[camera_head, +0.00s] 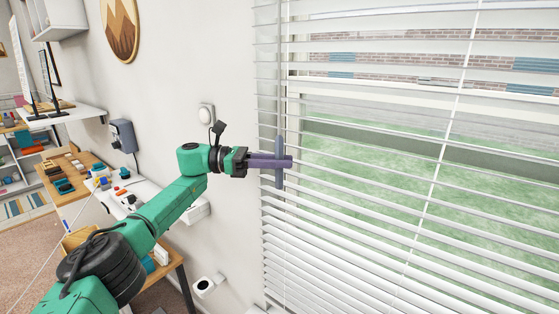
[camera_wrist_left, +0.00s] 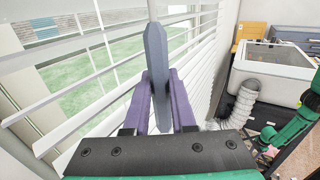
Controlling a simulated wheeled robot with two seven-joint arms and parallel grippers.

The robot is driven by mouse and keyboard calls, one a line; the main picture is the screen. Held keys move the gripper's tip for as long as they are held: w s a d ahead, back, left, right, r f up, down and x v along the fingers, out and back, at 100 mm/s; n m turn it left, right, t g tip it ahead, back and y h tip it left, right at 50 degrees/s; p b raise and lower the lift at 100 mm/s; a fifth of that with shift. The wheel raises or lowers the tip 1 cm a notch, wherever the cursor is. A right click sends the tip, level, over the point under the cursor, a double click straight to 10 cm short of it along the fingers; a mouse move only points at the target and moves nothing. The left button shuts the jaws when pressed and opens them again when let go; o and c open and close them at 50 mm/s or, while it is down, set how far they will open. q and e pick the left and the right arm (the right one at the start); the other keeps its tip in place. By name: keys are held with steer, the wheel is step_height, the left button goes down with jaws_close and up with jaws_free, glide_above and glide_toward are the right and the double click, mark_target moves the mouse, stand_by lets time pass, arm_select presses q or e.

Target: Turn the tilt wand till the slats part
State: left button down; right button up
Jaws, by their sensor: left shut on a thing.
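The tilt wand (camera_head: 279,146) is a grey-blue faceted bar hanging upright in front of the left part of the blind. In the left wrist view the wand (camera_wrist_left: 155,50) stands between the two purple fingers. My left gripper (camera_head: 288,161) is shut on it around its middle; the wand shows above and below the fingers. The white slats (camera_head: 390,205) of the blind have gaps between them, through which green ground and a brick wall show. The gaps look wider higher up in the head view. My right gripper is not in view.
The wall left of the blind carries a round picture (camera_head: 119,28) and a white round fitting (camera_head: 206,115). A wooden desk (camera_head: 70,180) with small items stands at the left. The left wrist view shows a white machine (camera_wrist_left: 275,70) with a ribbed hose (camera_wrist_left: 243,103).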

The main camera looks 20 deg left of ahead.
arm_select(q)
steer(key=shift+r+m+g, duration=0.3)
steer(key=shift+r, duration=0.05)
stand_by(0.3)
steer(key=c, duration=0.7)
jaws_free()
steer(key=shift+c, duration=0.2)
steer(key=shift+f, duration=0.15)
steer(key=shift+f, duration=0.1)
